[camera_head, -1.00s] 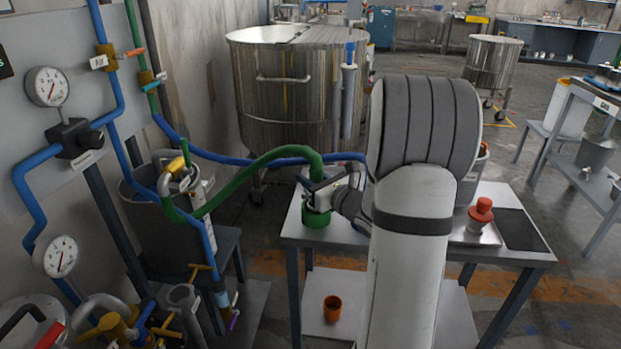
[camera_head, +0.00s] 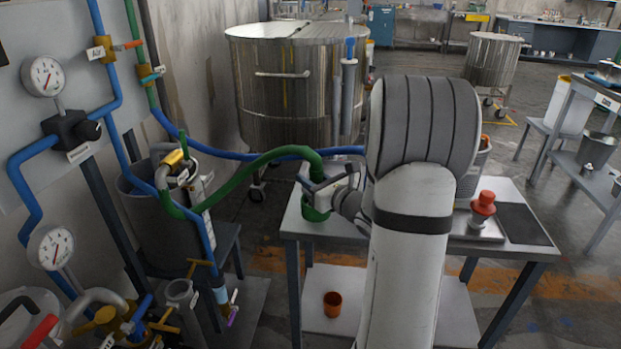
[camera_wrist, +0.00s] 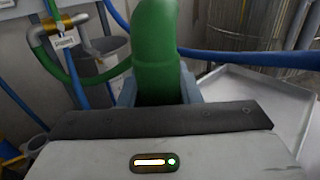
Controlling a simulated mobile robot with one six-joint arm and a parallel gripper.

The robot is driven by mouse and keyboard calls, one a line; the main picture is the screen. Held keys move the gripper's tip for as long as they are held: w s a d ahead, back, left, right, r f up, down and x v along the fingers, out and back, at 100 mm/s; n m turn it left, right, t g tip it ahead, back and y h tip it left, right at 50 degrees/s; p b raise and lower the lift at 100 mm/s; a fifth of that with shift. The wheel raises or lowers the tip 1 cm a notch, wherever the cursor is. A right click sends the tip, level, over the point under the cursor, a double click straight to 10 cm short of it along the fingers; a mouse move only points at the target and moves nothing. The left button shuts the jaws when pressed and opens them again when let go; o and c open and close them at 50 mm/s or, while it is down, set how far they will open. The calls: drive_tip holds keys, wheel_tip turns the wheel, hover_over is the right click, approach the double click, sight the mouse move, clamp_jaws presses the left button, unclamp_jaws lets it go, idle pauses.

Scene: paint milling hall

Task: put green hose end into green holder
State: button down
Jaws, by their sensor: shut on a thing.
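The green hose (camera_head: 265,161) arcs from the wall piping over to the front table. My gripper (camera_head: 322,190) is shut on its end, which points down. In the wrist view the thick green hose end (camera_wrist: 156,50) stands between the two jaws (camera_wrist: 158,92). The green holder (camera_head: 315,213) is a short green cup on the table's left part, directly below my gripper. The hose end's tip is hidden by the gripper and holder, so I cannot tell how far it is inside.
A blue hose (camera_head: 240,156) runs behind the green one. The grey table (camera_head: 400,240) also bears a red-topped device (camera_head: 483,205) on the right. A grey bucket (camera_head: 160,215) stands at left beside the wall pipes and gauges. A large steel vat (camera_head: 290,95) stands behind.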

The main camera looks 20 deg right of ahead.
drive_tip(key=shift+f, duration=0.3)
drive_tip(key=c, duration=1)
unclamp_jaws()
drive_tip(key=shift+o, duration=0.2)
drive_tip(key=shift+f, duration=0.1)
drive_tip(key=v, duration=0.7)
drive_tip(key=shift+s+d, duration=0.15)
drive_tip(key=shift+s, duration=0.15)
drive_tip(key=shift+s, duration=0.15)
